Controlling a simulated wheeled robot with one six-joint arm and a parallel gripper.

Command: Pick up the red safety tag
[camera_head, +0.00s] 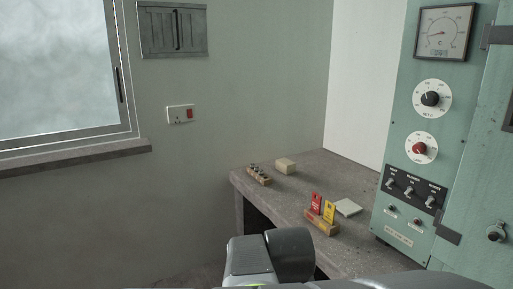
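The red safety tag (316,201) stands upright on the concrete bench, in the left part of a small wooden holder (322,229). A yellow tag (329,210) stands close beside it on the right in the same holder. The lower end of the red tag is hidden in the holder. My gripper is not in view; only grey links of my arm show at the bottom of the picture, in front of the bench.
The concrete bench (309,181) also bears a pale flat pad (347,207), a beige block (286,165) and a small wooden rack (259,177) with dark-topped pieces. A green control cabinet (400,218) stands at the right. Bare bench lies between the block and the tags.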

